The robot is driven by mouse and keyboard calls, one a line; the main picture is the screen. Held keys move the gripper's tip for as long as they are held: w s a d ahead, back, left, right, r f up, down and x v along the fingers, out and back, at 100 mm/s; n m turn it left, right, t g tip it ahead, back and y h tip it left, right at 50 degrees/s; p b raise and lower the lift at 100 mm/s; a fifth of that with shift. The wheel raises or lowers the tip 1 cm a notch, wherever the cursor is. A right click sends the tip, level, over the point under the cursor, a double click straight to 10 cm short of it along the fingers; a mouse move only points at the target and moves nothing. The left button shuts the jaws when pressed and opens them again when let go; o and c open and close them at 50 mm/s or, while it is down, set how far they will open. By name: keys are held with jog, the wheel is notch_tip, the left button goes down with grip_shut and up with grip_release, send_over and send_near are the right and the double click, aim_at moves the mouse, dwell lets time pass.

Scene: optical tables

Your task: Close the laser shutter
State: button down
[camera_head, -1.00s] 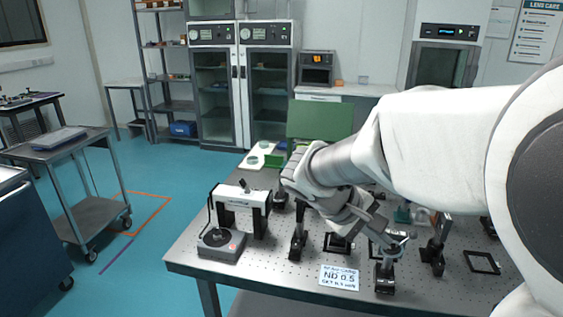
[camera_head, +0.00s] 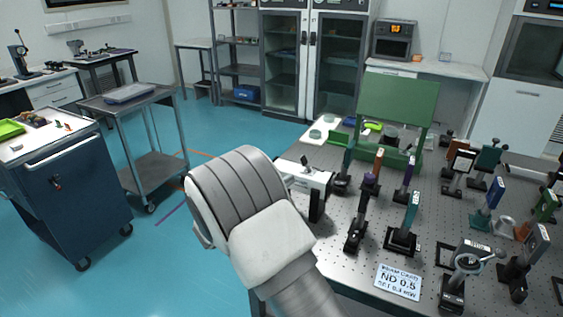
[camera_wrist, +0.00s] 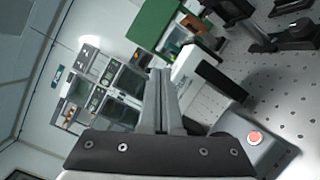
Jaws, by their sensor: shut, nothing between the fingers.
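The white laser unit (camera_head: 303,178) with dark ends stands at the left edge of the optical table, partly hidden by my arm in the head view. In the wrist view its white body (camera_wrist: 186,78) is just right of my gripper (camera_wrist: 160,74). My gripper is shut and empty, its fingers pointing up the picture. A grey box with a red button (camera_wrist: 254,138) is at the lower right of the wrist view. It is hidden behind my arm in the head view. I cannot make out the shutter itself.
A green panel (camera_head: 398,101) stands behind. A blue cabinet (camera_head: 70,190) and a grey cart (camera_head: 150,172) stand left, with open floor between them and the table.

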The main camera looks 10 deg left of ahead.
aim_at(304, 160)
jog(key=a, duration=0.1)
jog(key=a+f+n+t+y, duration=0.1)
jog(key=a, duration=0.1)
jog(key=a+t, duration=0.1)
jog(key=shift+w+a+f+n, duration=0.3)
jog(key=shift+w+f, duration=0.05)
jog(key=shift+w, duration=0.05)
jog(key=x, duration=1)
jog(key=shift+f+p, duration=0.1)
jog(key=shift+p, duration=0.25)
